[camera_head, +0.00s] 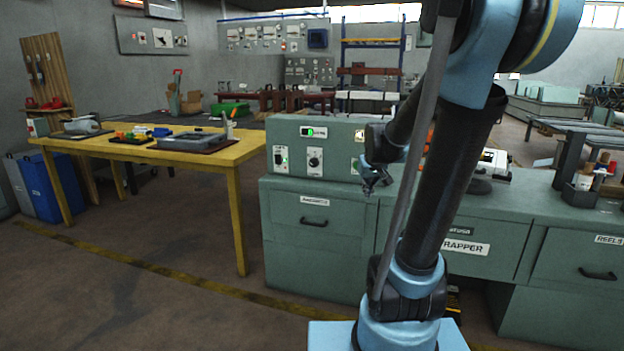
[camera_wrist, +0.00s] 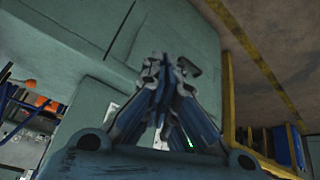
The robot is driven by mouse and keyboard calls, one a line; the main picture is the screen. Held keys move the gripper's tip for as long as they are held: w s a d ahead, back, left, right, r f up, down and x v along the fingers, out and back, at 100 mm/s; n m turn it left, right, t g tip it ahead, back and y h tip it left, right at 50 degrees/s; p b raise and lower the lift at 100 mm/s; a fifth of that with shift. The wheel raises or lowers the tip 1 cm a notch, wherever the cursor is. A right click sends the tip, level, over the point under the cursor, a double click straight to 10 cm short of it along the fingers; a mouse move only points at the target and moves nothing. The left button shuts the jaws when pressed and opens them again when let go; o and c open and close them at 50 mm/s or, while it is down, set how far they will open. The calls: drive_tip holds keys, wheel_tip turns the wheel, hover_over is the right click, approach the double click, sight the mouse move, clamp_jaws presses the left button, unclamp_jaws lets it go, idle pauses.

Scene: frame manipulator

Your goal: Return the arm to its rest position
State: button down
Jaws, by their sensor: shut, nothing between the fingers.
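My gripper (camera_head: 371,187) is small in the head view, in front of the green control box (camera_head: 345,135) and above the green cabinet (camera_head: 330,226). It points downward and holds nothing. Its fingers also fill the middle of the wrist view (camera_wrist: 163,68), closed together at the tips. My blue and black arm stands in the right half of the head view and hides part of the box and cabinet.
A yellow table (camera_head: 200,158) with a grey tray (camera_head: 192,141) stands to the left. The floor (camera_head: 140,285) at the front left is clear.

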drive_tip(key=s+f+m+g, duration=0.1)
drive_tip(key=s+f, duration=0.3)
drive_tip(key=s, duration=0.9)
drive_tip(key=s+f+m+g, duration=0.1)
drive_tip(key=s+f, duration=0.3)
drive_tip(key=s, duration=1)
drive_tip(key=shift+g, duration=0.9)
drive_tip(key=shift+f, duration=0.15)
drive_tip(key=shift+w+f, duration=0.15)
drive_tip(key=shift+w, duration=0.2)
idle(3.9)
